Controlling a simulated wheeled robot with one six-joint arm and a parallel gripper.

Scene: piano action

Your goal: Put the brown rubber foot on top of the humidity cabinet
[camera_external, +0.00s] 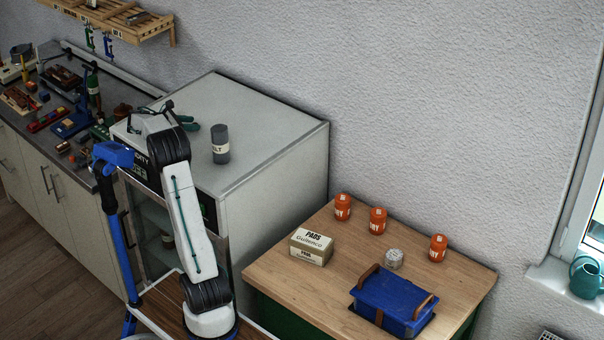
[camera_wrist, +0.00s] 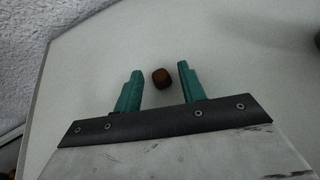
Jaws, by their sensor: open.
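The humidity cabinet (camera_external: 268,125) is the large pale cabinet with a flat top and a glass front. My gripper (camera_external: 188,118) is low over the rear left part of its top. In the wrist view my gripper (camera_wrist: 160,68) is open, with its green fingers apart. The small brown rubber foot (camera_wrist: 161,78) is between the fingertips, with a gap on each side, and appears to rest on the pale cabinet top (camera_wrist: 225,55). In the external view the foot is hidden by my arm and gripper.
A grey labelled bottle (camera_external: 220,144) stands on the cabinet top, right of my gripper. A cluttered workbench (camera_external: 60,160) is at left. A wooden table (camera_external: 330,285) at right holds orange jars, a box and a blue case (camera_external: 392,300). The cabinet top's right part is clear.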

